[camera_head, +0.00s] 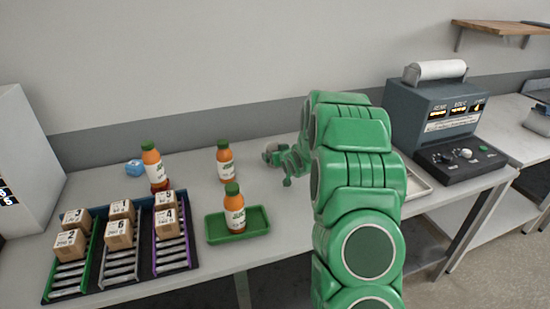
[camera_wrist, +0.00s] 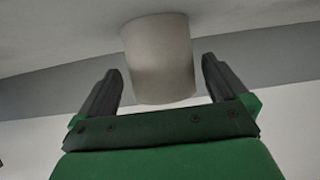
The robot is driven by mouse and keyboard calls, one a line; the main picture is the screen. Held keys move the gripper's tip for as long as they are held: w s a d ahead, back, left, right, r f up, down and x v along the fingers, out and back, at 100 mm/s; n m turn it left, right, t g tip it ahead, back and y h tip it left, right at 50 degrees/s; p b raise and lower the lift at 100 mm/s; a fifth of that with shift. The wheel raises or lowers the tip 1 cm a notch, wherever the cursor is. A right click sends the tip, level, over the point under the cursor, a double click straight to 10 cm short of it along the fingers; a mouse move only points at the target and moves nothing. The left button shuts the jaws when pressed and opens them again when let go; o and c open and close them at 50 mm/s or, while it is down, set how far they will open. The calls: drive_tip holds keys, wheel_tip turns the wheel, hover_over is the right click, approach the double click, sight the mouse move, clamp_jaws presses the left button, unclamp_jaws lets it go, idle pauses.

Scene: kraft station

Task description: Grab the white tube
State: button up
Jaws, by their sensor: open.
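A plain white tube (camera_wrist: 158,50) stands against a light surface in the wrist view, which looks upside down. My gripper (camera_wrist: 159,68) is open, with one dark finger on each side of the tube. A gap shows between each finger and the tube in the picture; whether the tube is between the fingers or beyond them I cannot tell. In the head view my green arm reaches over the table, and I cannot make out the fingers or this tube there. A white roll (camera_head: 435,71) lies on top of the dark machine at the right.
A green tray (camera_head: 261,222) holds a juice bottle (camera_head: 234,209); two more bottles (camera_head: 225,160) (camera_head: 152,165) stand behind. A rack (camera_head: 120,270) at left carries several small boxes. The dark machine (camera_head: 430,112) stands at right, with a pale tray (camera_head: 416,184) beside it.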

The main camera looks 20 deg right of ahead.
drive_tip(key=shift+x, duration=1.6)
drive_tip(key=c, duration=0.9)
drive_tip(key=shift+r, duration=0.1)
